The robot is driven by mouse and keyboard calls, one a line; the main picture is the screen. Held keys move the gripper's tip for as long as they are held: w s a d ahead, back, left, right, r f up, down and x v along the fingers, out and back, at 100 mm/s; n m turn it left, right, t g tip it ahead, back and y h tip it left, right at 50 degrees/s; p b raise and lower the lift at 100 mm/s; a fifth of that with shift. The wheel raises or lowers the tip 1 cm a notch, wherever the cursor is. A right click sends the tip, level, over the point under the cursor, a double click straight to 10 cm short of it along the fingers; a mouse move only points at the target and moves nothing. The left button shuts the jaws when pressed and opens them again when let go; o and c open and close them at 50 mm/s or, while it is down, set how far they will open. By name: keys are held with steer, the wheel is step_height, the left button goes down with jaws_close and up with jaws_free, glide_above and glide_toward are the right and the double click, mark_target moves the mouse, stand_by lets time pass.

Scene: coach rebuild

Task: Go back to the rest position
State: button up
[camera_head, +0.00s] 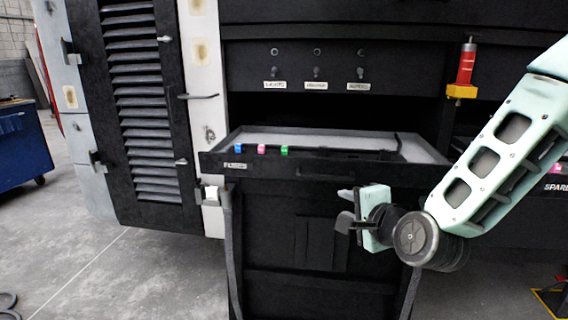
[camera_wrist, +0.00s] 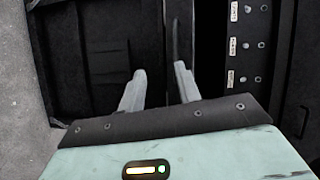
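My gripper (camera_head: 347,208) is in front of the black cabinet, just below the open drawer (camera_head: 300,165), at the right of the middle in the head view. Its two pale fingers also show in the wrist view, where the gripper (camera_wrist: 160,70) has its fingertips apart with nothing between them. It is open and empty. My pale green arm comes in from the right edge of the head view.
A red cylinder on a yellow base (camera_head: 466,68) is at upper right. A louvred door (camera_head: 140,100) stands left.

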steer(key=s+a+f+n+g+y, duration=0.1)
steer(key=s+a+f+n+g, duration=0.4)
steer(key=s+a+n+g, duration=0.45)
steer(key=s+d+r+n+g+h, duration=0.1)
steer(key=s+d+n+g+h, duration=0.15)
steer(key=s+n, duration=0.55)
steer(key=s+d+r+n+g+h, duration=0.1)
steer(key=s+d+n+g+h, duration=0.3)
steer(key=s, duration=0.8)
step_height(320, 180, up, 13)
steer(key=t+y+p, duration=0.1)
steer(key=y+p, duration=0.1)
steer(key=p, duration=1.1)
steer(key=shift+w+a+r+n+t+p, duration=0.2)
steer(key=shift+a+n+t+p, duration=0.1)
steer(key=shift+n+t+p, duration=0.1)
